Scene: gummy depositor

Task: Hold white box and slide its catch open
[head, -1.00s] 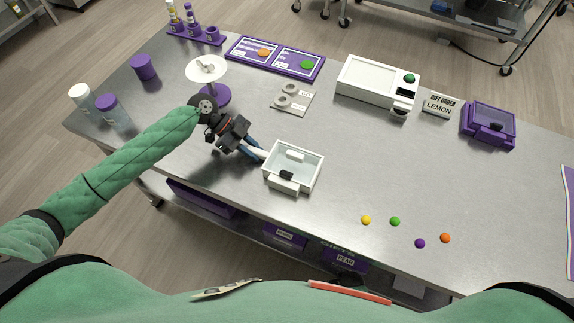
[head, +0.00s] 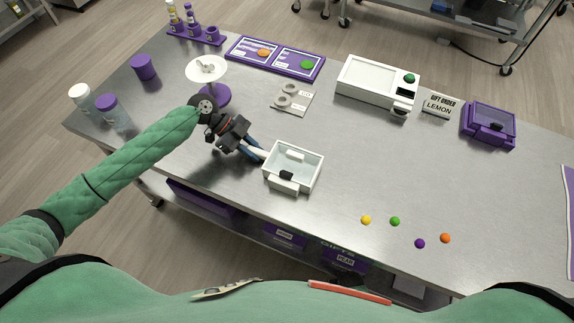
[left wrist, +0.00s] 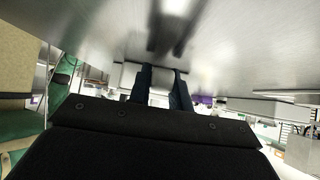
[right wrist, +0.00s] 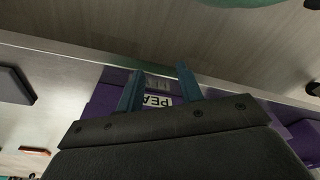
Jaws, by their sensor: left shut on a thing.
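The white box (head: 312,182) with a clear lid stands on the metal table, left of the table's middle in the head view. Its dark catch (head: 286,175) is on the front side, facing me. My left gripper (head: 259,153) is shut on a white part at the box's left side. In the left wrist view the two fingers (left wrist: 161,78) have this white part between them. My right gripper (right wrist: 158,78) is out of the head view. In the right wrist view its fingers are apart and empty, in front of purple bins below the table edge.
Yellow, green, purple and orange balls (head: 395,221) lie to the right of the box. A purple box (head: 488,125), a lemon order sign (head: 441,105) and a white machine (head: 376,87) stand farther back. A white dish on a purple stand (head: 215,95) is behind my left gripper.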

